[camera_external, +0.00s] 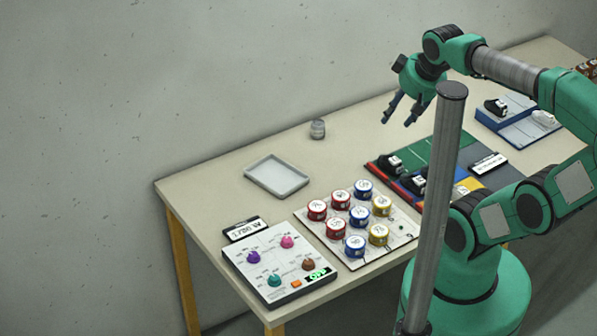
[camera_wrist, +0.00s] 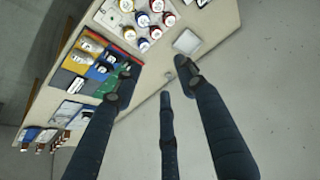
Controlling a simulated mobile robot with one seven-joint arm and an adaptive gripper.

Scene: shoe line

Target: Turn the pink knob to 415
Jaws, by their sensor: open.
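The pink knob (camera_external: 287,241) sits at the upper right of a light control panel (camera_external: 262,279) at the table's front left corner in the external view. A purple knob (camera_external: 253,257), a teal knob (camera_external: 274,280) and a brown knob (camera_external: 308,264) share the panel. A display (camera_external: 242,229) stands at its back edge, its reading hard to make out. A green label reads OFF. My gripper (camera_external: 402,109) is open and empty, high above the far part of the table, well away from the panel. Its spread fingers (camera_wrist: 165,100) show in the wrist view, with no pink knob visible there.
A board (camera_external: 404,244) with several red, blue and yellow round tins lies right of the panel. A grey tray (camera_external: 276,177) and a small grey jar (camera_external: 317,129) stand behind. Coloured mats with shoes (camera_external: 388,166) lie farther right. A grey post (camera_external: 436,200) rises in front.

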